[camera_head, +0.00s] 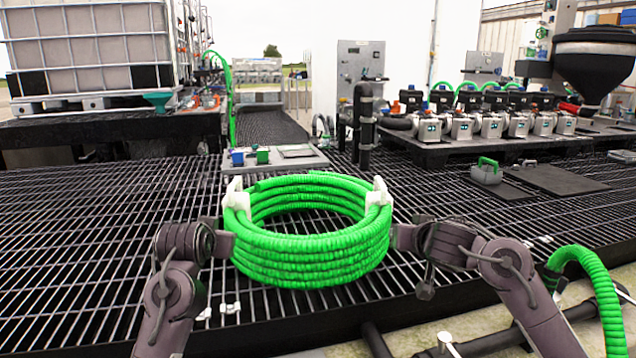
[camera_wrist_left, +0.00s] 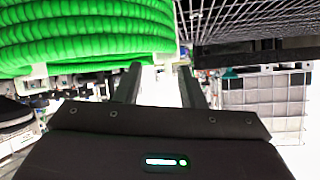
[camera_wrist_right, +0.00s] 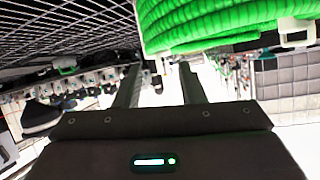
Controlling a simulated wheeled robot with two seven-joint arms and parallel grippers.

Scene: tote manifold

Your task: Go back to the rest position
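A coiled green ribbed hose (camera_head: 312,258) stands in the middle of the head view, over the black grating. A white clip sits on its left side (camera_head: 237,197) and another on its right side (camera_head: 379,193). My left gripper (camera_head: 226,242) is at the coil's left side. In the left wrist view its fingers (camera_wrist_left: 160,72) are apart with nothing between them, and the hose (camera_wrist_left: 90,35) is beside them. My right gripper (camera_head: 400,238) is at the coil's right side. In the right wrist view its fingers (camera_wrist_right: 159,72) are apart and empty, beside the hose (camera_wrist_right: 215,22).
The grating (camera_head: 90,230) is mostly clear around the coil. A black upright pipe (camera_head: 363,125) and a platform with several pumps (camera_head: 480,148) stand behind. A caged white tank (camera_head: 90,45) is at the back left. Another green hose (camera_head: 597,285) arches at the right.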

